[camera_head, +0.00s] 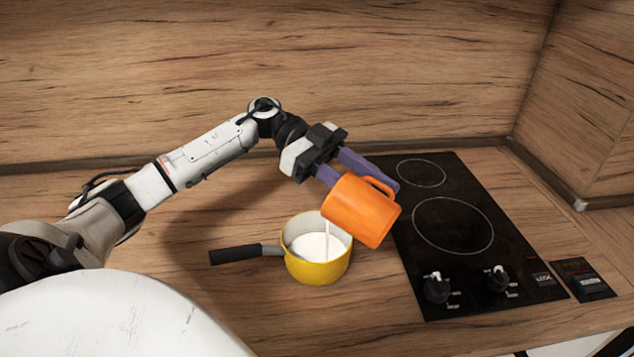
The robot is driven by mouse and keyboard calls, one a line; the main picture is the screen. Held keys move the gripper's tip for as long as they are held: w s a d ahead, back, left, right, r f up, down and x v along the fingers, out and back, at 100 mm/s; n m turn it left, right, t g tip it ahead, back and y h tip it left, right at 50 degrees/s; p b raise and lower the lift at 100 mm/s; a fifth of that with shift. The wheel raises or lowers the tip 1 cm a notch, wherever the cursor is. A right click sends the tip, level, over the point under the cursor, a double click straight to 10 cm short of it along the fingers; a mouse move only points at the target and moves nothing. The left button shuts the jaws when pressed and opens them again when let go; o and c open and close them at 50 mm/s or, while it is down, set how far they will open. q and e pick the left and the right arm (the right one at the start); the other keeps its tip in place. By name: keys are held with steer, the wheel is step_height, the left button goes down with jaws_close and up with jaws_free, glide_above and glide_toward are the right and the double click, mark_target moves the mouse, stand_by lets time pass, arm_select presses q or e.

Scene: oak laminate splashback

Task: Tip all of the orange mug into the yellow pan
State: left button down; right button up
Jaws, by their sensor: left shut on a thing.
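The orange mug (359,211) is held tilted above the right side of the yellow pan. My left gripper (358,178) is shut on the orange mug, with its purple fingers at the mug's upper side near the handle. A thin white stream falls from the mug's lower left side into the yellow pan (317,272). The pan stands upright on the wooden counter with white contents inside, and its black handle (236,255) points left. The mug's inside is hidden. My right gripper is not in view.
A black hob (455,262) with round burner rings and two knobs lies to the right of the pan. A small black panel (586,281) sits beside it. The wooden splashback (400,60) rises behind. The counter left of the pan is clear.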

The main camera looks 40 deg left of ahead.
arm_select(q)
steer(key=shift+s+a+r+h, duration=0.15)
steer(key=shift+a+r+h, duration=0.1)
steer(key=shift+a+h, duration=0.35)
stand_by(0.3)
steer(key=shift+a+r+t+h+b, duration=0.2)
steer(key=shift+r+h+b, duration=0.1)
steer(key=shift+h, duration=0.3)
steer(key=shift+a+r+t+h+b, duration=0.15)
steer(key=shift+a+h+b, duration=0.1)
steer(key=shift+h, duration=0.35)
stand_by(0.7)
steer(key=shift+d+r, duration=0.1)
steer(key=d+f+g+y, duration=0.1)
steer(key=d+f+y, duration=0.3)
steer(key=y, duration=0.5)
steer(key=w+d+f+g+y+p, duration=0.1)
steer(key=d+f+y, duration=0.3)
steer(key=y, duration=0.5)
steer(key=shift+w+d+g, duration=0.25)
steer(key=shift+w+g, duration=0.05)
steer(key=shift+g, duration=0.45)
stand_by(0.5)
